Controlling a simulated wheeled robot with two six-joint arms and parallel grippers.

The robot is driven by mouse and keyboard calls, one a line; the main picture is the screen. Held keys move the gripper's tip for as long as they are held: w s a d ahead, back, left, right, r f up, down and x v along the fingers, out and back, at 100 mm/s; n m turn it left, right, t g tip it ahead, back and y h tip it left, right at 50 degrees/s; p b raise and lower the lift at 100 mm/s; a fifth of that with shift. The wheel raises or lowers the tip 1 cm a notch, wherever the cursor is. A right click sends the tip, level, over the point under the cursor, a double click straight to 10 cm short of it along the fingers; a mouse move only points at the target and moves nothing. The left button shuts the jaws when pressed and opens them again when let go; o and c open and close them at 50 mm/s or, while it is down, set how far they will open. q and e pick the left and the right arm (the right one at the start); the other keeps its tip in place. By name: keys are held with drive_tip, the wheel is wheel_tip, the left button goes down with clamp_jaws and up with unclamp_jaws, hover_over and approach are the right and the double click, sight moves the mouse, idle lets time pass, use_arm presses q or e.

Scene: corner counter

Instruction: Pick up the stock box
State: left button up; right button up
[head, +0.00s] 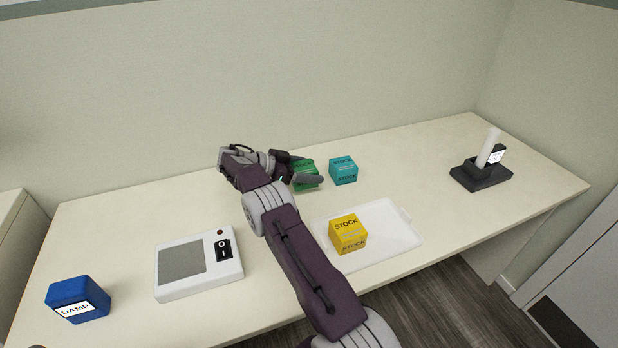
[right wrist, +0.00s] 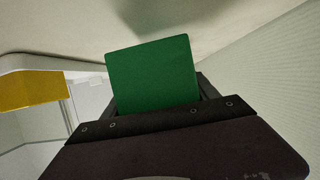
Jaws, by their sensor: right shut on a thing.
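A green stock box (head: 305,176) is between the fingers of my right gripper (head: 306,175), near the back of the counter. In the right wrist view the green box (right wrist: 152,75) fills the space between the jaws, which are shut on it. A teal stock box (head: 343,171) stands just to the right of it, apart from the gripper. A yellow stock box (head: 347,234) sits on a white tray (head: 397,236) nearer the front; it also shows in the right wrist view (right wrist: 30,90). I cannot tell whether the green box touches the counter. My left gripper is not in view.
A blue box marked DAMP (head: 78,299) stands at the front left. A white device with a grey panel and switch (head: 198,265) is beside it. A dark stand holding a white stick (head: 482,172) is at the far right. The back left counter is clear.

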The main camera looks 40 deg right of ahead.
drive_tip(key=s+d+r, duration=0.3)
drive_tip(key=s+r, duration=0.4)
drive_tip(key=s, duration=0.4)
drive_tip(key=shift+r+b, duration=0.25)
drive_tip(key=shift+b, duration=0.2)
